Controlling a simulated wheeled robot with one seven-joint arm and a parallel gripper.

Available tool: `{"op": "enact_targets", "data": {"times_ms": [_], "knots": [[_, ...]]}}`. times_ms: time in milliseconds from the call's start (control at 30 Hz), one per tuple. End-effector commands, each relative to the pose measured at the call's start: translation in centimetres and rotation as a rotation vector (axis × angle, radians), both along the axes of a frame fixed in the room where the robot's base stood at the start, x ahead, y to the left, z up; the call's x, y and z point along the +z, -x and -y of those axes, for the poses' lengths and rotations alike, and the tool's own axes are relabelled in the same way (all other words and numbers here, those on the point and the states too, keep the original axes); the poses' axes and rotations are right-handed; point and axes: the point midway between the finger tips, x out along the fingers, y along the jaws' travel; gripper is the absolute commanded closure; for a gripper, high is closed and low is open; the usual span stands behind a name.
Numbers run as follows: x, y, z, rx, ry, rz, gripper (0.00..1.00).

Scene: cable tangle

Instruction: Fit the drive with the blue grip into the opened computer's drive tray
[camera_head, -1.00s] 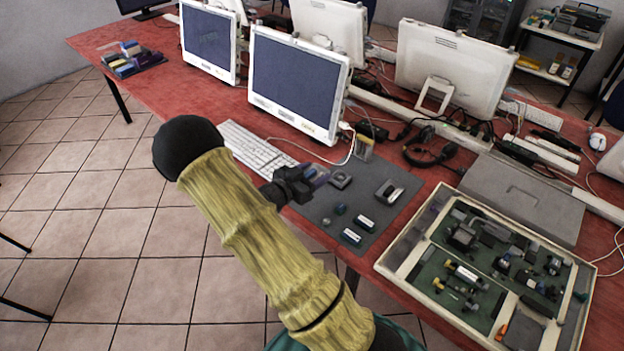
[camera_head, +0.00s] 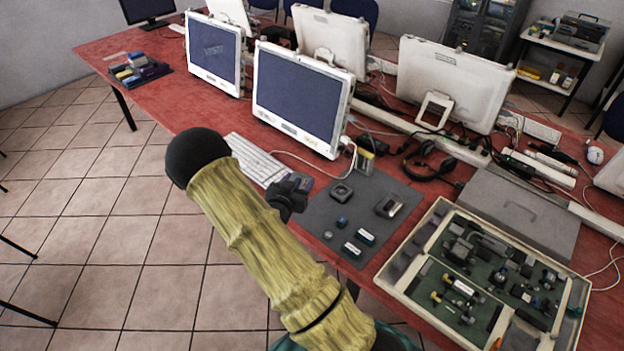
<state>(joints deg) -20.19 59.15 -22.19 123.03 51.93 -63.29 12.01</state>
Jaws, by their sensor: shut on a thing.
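My gripper (camera_head: 291,194) is dark and small in view, at the left edge of the grey mat. It is shut on a small bluish-purple piece (camera_head: 304,182), which looks like the drive with the blue grip. The fingers and my arm hide most of it. The opened computer appears to be the wide, shallow pale case (camera_head: 400,290) at the right, with green panels and many dark parts inside. I cannot make out which part of it is the drive tray. The gripper and held piece are well to the left of this case.
The grey mat (camera_head: 372,184) carries a dark square part (camera_head: 341,193), a silver-dark part (camera_head: 389,207) and several small pieces. A keyboard (camera_head: 255,160) and a monitor (camera_head: 296,98) stand behind the gripper. A grey flat lid (camera_head: 520,212) lies behind the case. Headphones (camera_head: 432,158) and cables lie beyond the mat.

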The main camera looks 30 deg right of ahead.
Motion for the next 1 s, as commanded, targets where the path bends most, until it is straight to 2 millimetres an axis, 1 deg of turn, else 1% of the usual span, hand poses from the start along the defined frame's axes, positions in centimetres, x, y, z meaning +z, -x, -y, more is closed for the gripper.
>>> {"op": "enact_targets", "data": {"times_ms": [33, 67, 167, 233, 400, 500, 600, 667, 1000], "knots": [[0.2, -0.3, -0.8, 0.065, 0.001, -0.007, 0.68], [0.0, -0.6, -1.4, 0.107, 0.002, -0.007, 0.68], [-1.0, -1.3, -3.6, 0.259, 0.002, -0.008, 0.68], [-1.9, -1.5, -5.4, 0.377, 0.003, -0.010, 0.68], [-4.5, -0.8, -9.8, 0.633, 0.002, -0.009, 0.68], [-5.8, 0.0, -11.8, 0.741, 0.000, -0.006, 0.68], [-6.6, 0.7, -13.1, 0.806, 0.000, -0.003, 0.68], [-6.9, 0.9, -13.4, 0.825, 0.001, 0.000, 0.68], [-7.0, 1.0, -13.6, 0.833, 0.002, 0.002, 0.68]]}}
